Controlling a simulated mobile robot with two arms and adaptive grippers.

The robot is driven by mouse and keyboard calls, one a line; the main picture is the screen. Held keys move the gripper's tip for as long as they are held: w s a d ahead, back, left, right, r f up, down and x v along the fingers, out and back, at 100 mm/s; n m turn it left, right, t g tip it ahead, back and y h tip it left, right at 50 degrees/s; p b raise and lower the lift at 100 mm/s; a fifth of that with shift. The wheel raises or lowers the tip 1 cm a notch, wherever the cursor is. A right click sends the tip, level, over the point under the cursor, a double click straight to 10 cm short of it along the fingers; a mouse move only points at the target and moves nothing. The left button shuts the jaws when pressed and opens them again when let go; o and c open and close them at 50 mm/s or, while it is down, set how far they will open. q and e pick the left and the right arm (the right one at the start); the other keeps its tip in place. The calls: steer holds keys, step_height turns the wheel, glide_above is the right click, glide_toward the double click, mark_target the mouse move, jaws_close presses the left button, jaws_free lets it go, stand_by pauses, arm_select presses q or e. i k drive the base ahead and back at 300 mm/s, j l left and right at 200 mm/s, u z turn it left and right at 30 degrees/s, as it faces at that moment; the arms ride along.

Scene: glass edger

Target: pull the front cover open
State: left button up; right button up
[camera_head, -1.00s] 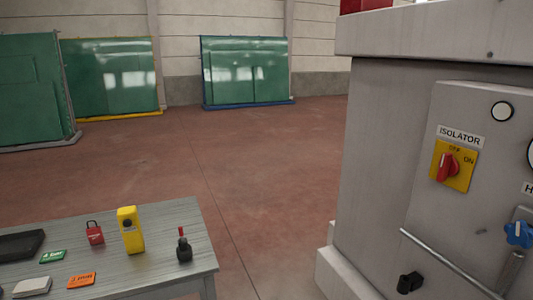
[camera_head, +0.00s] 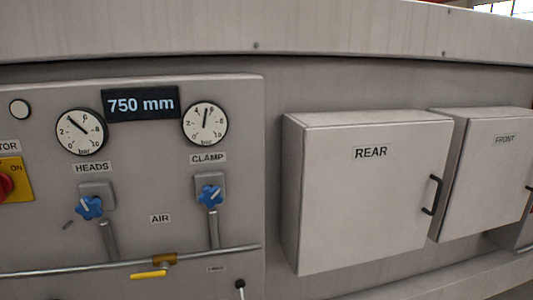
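The front cover (camera_head: 497,172) is a light grey box door labelled FRONT at the right edge of the head view. It looks shut. Its dark handle (camera_head: 530,190) is partly cut off by the picture's right edge. The rear cover (camera_head: 350,215), labelled REAR, is beside it on the left and also looks shut, with a black handle (camera_head: 432,195) on its right side. Neither of my grippers shows in this view.
Left of the covers is a control panel (camera_head: 150,190) with a HEADS gauge (camera_head: 80,131), a CLAMP gauge (camera_head: 205,124), blue knobs, a 750 mm display (camera_head: 140,104) and a yellow-handled valve (camera_head: 148,274). A pipe runs along below. The red isolator switch (camera_head: 5,186) is at the left edge.

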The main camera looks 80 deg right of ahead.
mark_target(493, 185)
steer(key=z, duration=4.05)
steer(key=i, duration=0.05)
